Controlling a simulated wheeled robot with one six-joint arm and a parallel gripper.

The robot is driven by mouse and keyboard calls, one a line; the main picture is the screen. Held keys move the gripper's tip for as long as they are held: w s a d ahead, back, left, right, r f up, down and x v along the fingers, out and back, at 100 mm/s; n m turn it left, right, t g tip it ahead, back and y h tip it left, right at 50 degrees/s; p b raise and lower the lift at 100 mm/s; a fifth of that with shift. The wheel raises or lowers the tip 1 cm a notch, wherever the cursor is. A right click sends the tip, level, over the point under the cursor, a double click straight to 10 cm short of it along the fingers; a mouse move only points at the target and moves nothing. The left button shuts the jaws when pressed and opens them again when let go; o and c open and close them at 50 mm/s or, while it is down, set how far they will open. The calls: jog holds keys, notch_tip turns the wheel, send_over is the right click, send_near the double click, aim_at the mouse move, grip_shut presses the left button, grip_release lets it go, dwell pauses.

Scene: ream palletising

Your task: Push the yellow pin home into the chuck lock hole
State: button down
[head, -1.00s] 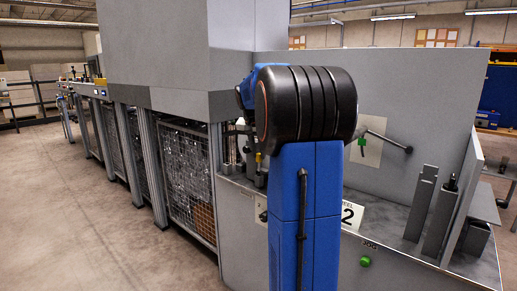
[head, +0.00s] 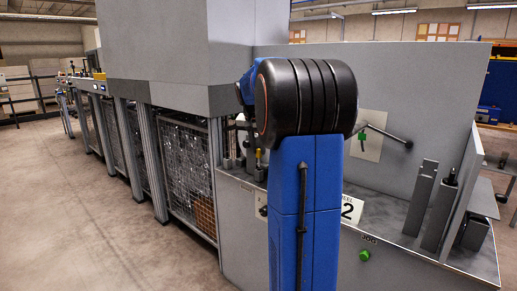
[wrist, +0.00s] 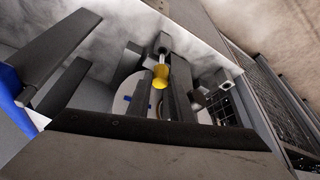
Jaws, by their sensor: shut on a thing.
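The yellow pin (wrist: 160,77) shows in the wrist view with a rounded yellow head and a thin metallic shank (wrist: 162,50) beyond it. My gripper (wrist: 163,68) is shut on it, with one dark finger on each side of the pin. The chuck lock hole is not clearly visible; the pin's far end is too small to judge whether it sits in a hole. In the head view, a small yellow thing (head: 258,157), perhaps the pin, shows just left of my arm. My gripper is hidden behind my arm there.
Grey upright posts (head: 421,198) stand on the machine's shelf at right. A mesh-fronted bay (head: 187,175) is at left. Floor at far left is clear.

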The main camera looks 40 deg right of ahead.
aim_at(258, 157)
jog(key=shift+f, duration=2.75)
dwell(0.6)
jog(key=c, duration=1.5)
grip_release()
jog(key=v, duration=1.7)
jog(key=shift+a+r, duration=0.1)
jog(key=shift+r, duration=0.05)
